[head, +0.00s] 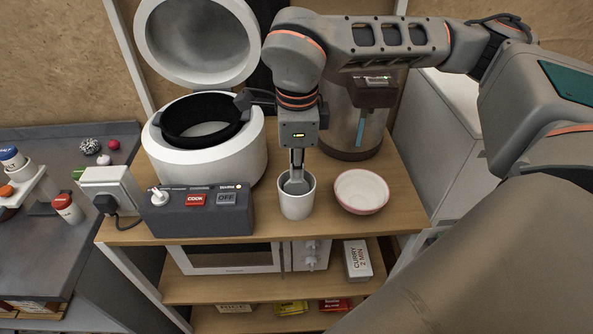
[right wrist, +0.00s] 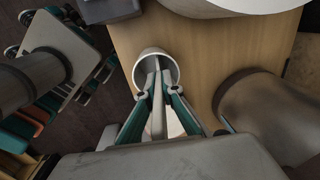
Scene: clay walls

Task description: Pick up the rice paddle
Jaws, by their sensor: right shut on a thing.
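The rice paddle (head: 296,186) is grey and stands upright with its lower end inside a white cup (head: 297,207). My right gripper (head: 297,164) is right above the cup, pointing down, and is shut on the paddle. In the right wrist view the paddle (right wrist: 157,105) runs between the two fingers of the gripper (right wrist: 157,91) and down into the cup (right wrist: 140,68). The part of the paddle deep in the cup is hidden by the cup wall. My left gripper is not in view.
A large white rice cooker (head: 208,152) with its lid raised stands behind left. A control box (head: 205,221) with COOK and OFF buttons is left of the cup. A pink-rimmed bowl (head: 361,191) is close on the right. A grey cylindrical dispenser (head: 341,127) stands behind.

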